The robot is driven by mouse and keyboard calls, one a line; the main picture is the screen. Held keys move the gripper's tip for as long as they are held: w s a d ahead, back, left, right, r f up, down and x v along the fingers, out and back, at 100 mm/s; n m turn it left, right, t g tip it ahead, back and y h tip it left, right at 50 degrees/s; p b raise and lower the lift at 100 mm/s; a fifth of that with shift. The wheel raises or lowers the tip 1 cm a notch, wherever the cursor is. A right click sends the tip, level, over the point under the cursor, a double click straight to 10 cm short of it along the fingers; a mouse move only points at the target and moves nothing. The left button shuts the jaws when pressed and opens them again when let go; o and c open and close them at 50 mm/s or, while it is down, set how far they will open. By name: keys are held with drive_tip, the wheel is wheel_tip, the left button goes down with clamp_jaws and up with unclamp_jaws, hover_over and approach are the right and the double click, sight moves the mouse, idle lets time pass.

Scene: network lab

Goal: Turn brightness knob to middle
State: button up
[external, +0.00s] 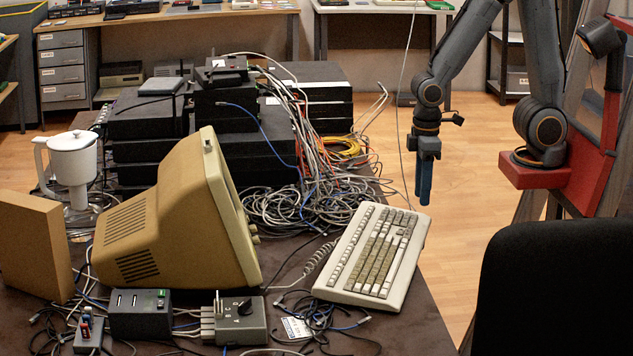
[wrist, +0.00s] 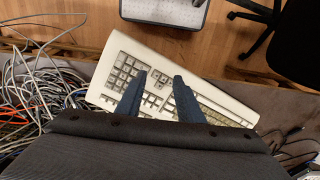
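The beige CRT monitor (external: 175,225) stands on the dark table in the external view, its screen side turned to the right, away from this camera. Small knobs (external: 253,233) stick out at its lower front edge; which one sets brightness, and their angle, I cannot tell. My gripper (external: 424,190) hangs pointing down, above and beyond the keyboard's far end, well to the right of the monitor and apart from it. In the wrist view, my two blue fingers (wrist: 159,76) are spread, with nothing between them, above the keyboard. The monitor and knobs do not show there.
A beige keyboard (external: 372,258) lies right of the monitor. Tangled cables (external: 305,205) and stacked black network units (external: 150,125) lie behind it. A switch box with a lettered dial (external: 240,320) sits in front. A black chair (external: 555,290) stands at the right.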

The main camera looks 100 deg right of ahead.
sight(256, 240)
drive_tip(key=w+a+f+t+p, duration=0.1)
drive_tip(key=w+t, duration=0.1)
drive_tip(key=w, duration=0.4)
drive_tip(key=w+a+f+t+p, duration=0.1)
drive_tip(key=w+t+p, duration=0.1)
drive_tip(key=w, duration=0.5)
drive_tip(key=w+a+f+t+p, duration=0.1)
drive_tip(key=w+t+p, duration=0.1)
drive_tip(key=w, duration=0.4)
drive_tip(key=shift+w+a, duration=0.2)
drive_tip(key=shift+w, duration=0.05)
drive_tip(key=shift+w+a+f+t+y+p, duration=0.15)
drive_tip(key=shift+w+a+f+t+p, duration=0.75)
drive_tip(key=shift+w, duration=2.15)
drive_tip(key=shift+w+a+f+t+y+p, duration=0.25)
drive_tip(key=shift+w+a+t+p, duration=0.75)
drive_tip(key=shift+w, duration=2.05)
drive_tip(key=shift+w+a+f+t+y+p, duration=0.1)
drive_tip(key=shift+w+a+f+t+p, duration=0.45)
drive_tip(key=shift+w+t+p, duration=1.7)
drive_tip(key=shift+w+d+g+b, duration=0.1)
drive_tip(key=shift+w+g+b, duration=0.45)
drive_tip(key=shift+w+b, duration=0.4)
drive_tip(key=shift+s, duration=0.15)
clamp_jaws()
